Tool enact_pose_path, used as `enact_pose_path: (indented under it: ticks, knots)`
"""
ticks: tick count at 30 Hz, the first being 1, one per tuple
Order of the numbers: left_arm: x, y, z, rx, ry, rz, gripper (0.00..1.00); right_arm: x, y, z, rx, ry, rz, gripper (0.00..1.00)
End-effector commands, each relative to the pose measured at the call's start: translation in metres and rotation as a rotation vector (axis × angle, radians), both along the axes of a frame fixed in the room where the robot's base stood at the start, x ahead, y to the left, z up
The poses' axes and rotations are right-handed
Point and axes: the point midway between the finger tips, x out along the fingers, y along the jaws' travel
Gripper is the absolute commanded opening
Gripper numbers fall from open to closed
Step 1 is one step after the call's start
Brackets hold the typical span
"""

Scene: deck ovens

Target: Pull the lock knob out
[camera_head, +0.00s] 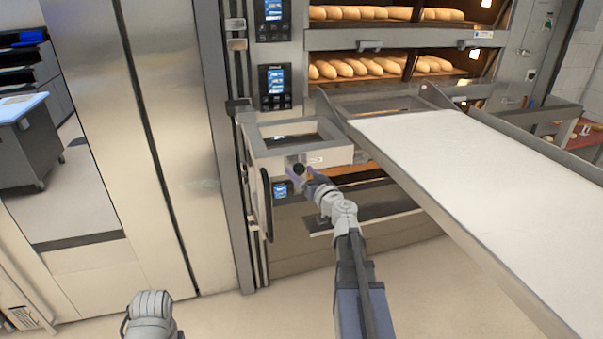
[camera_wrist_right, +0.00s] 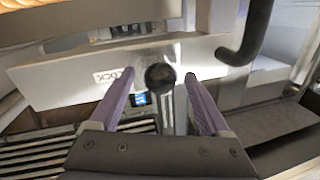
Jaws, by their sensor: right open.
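The lock knob (camera_wrist_right: 160,78) is a round black ball on the front of a pale metal box, beside a label reading LOCK. In the head view the knob (camera_head: 298,169) shows small and dark at the tip of my right arm. My right gripper (camera_wrist_right: 158,95) is open. In the wrist view its two purple fingers stand to the left and right of the knob, with gaps on both sides. In the head view the right gripper (camera_head: 302,174) is at the box front. Of my left arm only a grey link shows at the bottom left; its gripper is out of view.
A long loader with a white belt (camera_head: 460,170) extends to the right of the box. Deck ovens with bread loaves (camera_head: 380,67) stand behind. A black curved handle (camera_head: 267,205) is left of the knob in the head view. Open floor (camera_head: 240,315) lies in front.

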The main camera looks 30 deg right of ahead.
Motion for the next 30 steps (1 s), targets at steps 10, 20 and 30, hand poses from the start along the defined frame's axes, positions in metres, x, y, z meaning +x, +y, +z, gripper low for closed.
enact_pose_path:
  ticks: [10,20,30]
  knots:
    - [0.0,0.0,0.0,0.0,0.0,0.0,0.0,0.0035,0.0001,0.0,0.0,0.0,-0.001,0.74]
    - [0.0,0.0,0.0,0.0,0.0,0.0,0.0,0.0034,0.0,0.0,0.0,0.0,0.0,0.37]
    - [0.0,0.0,0.0,0.0,0.0,0.0,0.0,0.0033,0.0,0.0,0.0,0.0,-0.001,0.0]
